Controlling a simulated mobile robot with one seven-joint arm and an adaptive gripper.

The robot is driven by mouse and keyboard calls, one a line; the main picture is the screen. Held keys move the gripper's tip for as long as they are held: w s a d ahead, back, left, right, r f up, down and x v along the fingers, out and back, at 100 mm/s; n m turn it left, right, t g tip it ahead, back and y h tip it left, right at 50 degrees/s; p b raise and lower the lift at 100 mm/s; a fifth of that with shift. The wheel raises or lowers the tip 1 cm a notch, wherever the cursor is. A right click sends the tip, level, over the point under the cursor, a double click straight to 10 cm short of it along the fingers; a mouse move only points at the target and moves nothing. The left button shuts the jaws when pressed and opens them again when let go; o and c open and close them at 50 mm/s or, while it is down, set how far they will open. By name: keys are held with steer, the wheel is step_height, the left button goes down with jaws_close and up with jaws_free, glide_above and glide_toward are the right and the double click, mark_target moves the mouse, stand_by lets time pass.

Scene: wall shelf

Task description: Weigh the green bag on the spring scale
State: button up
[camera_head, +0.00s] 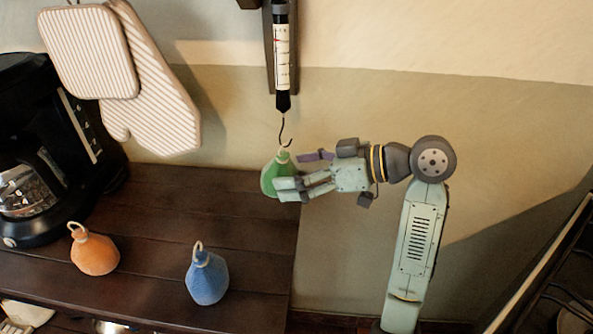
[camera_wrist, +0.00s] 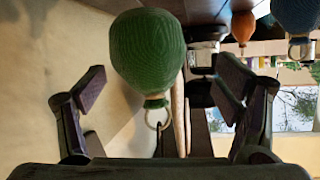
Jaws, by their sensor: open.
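The green bag (camera_head: 272,178) is directly under the hook of the spring scale (camera_head: 282,60), its cord loop at the hook's lower end. It appears to hang there, clear of the shelf top. My gripper (camera_head: 299,172) reaches in from the right with its fingers around the bag. In the wrist view, which is upside down, the green bag (camera_wrist: 148,50) lies between the spread fingers of my gripper (camera_wrist: 161,85), with gaps on both sides. The fingers are open and hold nothing. Whether the hook passes through the loop is too small to be certain.
An orange bag (camera_head: 95,254) and a blue bag (camera_head: 207,278) stand on the dark wooden shelf (camera_head: 150,215). The space right of my arm is mostly free.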

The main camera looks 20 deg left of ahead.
steer(key=v, duration=1.2)
